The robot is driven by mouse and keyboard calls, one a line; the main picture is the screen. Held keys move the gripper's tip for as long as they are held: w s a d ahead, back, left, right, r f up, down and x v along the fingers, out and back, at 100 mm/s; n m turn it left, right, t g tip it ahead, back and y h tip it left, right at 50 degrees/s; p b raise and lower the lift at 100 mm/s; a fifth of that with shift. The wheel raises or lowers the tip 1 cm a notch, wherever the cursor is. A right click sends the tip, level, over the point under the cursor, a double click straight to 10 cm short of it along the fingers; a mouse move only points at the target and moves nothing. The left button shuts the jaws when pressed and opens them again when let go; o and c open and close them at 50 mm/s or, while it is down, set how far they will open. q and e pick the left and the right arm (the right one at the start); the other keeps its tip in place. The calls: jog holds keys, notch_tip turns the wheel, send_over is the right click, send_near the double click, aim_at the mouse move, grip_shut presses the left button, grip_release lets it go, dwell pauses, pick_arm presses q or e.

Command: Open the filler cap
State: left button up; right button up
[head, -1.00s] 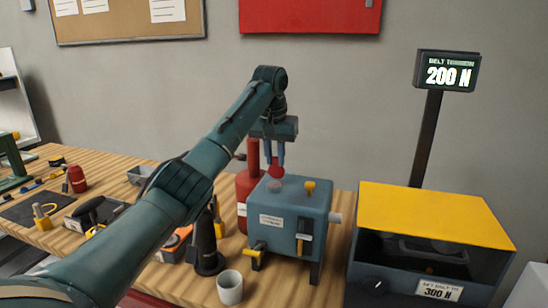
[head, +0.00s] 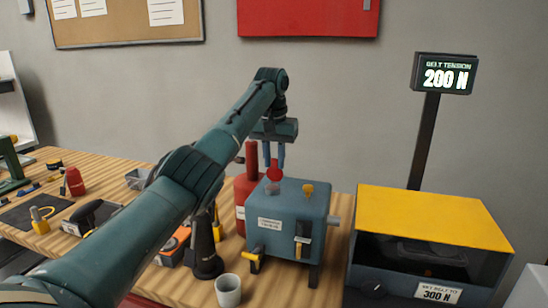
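A blue box-shaped unit (head: 287,212) stands on the wooden bench. A round red knob (head: 274,175) shows above its top at the left, over a pale round spot (head: 272,188) on the lid. I take the red knob to be the filler cap; whether it touches the lid is unclear. My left gripper (head: 274,163) points straight down, with its two blue fingertips at the knob's upper edge, one toward each side. The gap is about as wide as the knob; I cannot tell whether they press on it. My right gripper is not in view.
A yellow knob (head: 308,190) is on the same lid. A red bottle (head: 242,198) stands close behind left. A white cup (head: 228,290) is in front. A yellow-topped machine (head: 435,215) with a tension display (head: 444,75) stands at right. Tools cover the left bench.

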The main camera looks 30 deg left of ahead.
pick_arm(q)
jog(key=o, duration=0.4)
jog(key=shift+c, duration=0.2)
jog(key=shift+r, duration=0.1)
notch_tip(320, 180, up, 13)
jog(key=s, duration=0.1)
jog(key=shift+s+d, duration=0.15)
dwell(0.4)
